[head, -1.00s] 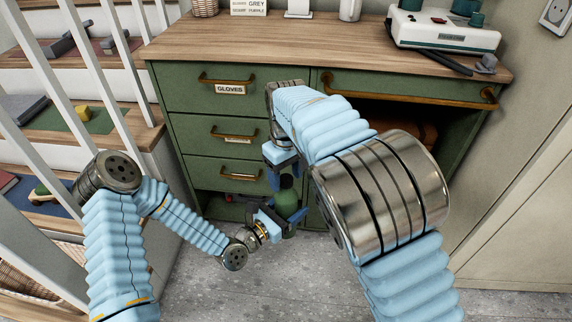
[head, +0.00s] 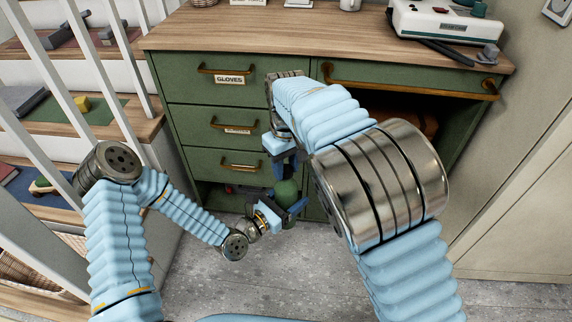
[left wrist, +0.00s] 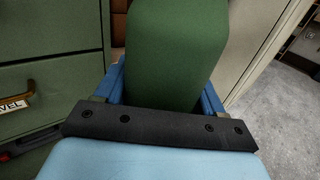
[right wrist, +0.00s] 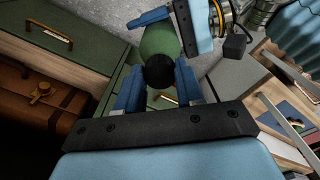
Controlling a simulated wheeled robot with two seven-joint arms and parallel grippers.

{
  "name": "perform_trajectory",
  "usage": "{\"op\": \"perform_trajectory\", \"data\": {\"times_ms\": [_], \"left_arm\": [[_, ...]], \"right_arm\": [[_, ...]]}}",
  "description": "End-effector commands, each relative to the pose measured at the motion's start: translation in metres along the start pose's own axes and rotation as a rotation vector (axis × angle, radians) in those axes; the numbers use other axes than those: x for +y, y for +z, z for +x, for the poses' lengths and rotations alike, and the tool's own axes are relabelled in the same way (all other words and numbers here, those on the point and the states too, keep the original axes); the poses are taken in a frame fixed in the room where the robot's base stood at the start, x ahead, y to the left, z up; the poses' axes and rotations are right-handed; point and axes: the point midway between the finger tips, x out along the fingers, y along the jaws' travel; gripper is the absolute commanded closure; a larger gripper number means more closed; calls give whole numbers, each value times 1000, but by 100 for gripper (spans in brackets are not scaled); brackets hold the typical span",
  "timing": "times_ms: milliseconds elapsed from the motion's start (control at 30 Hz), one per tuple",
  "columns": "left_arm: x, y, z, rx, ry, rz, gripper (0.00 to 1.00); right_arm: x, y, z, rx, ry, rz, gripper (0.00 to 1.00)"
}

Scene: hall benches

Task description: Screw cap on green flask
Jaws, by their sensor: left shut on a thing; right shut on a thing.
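The green flask (head: 287,191) is held upright above the floor in front of the green cabinet. My left gripper (head: 283,210) is shut on its body from the left; in the left wrist view the green flask body (left wrist: 172,55) fills the space between the blue fingers. The black cap (right wrist: 160,72) is between the blue fingers of my right gripper (right wrist: 158,90), in line with the flask's top. My right gripper also shows in the head view (head: 286,162), directly above the flask. The cap is mostly hidden there, and its seating on the neck cannot be seen.
The green cabinet (head: 190,90) with labelled drawers and a wooden top (head: 270,35) stands close behind the flask. A white machine (head: 445,22) is on the top at right. Stairs with white balusters are at left. The grey floor (head: 270,270) is clear.

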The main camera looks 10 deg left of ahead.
Motion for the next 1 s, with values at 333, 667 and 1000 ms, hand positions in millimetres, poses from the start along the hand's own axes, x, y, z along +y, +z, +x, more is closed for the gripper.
{"op": "perform_trajectory", "data": {"times_ms": [333, 667, 1000], "left_arm": [[0, 1, 0, -2, 0, 0, 100], [0, 1, 0, -2, 0, 1, 100], [0, 1, 0, -2, 0, 1, 100]], "right_arm": [[0, 0, 0, 1, 0, 88, 45], [0, 0, -2, 1, 0, 87, 37], [0, 0, -40, 2, 0, 88, 37]]}}
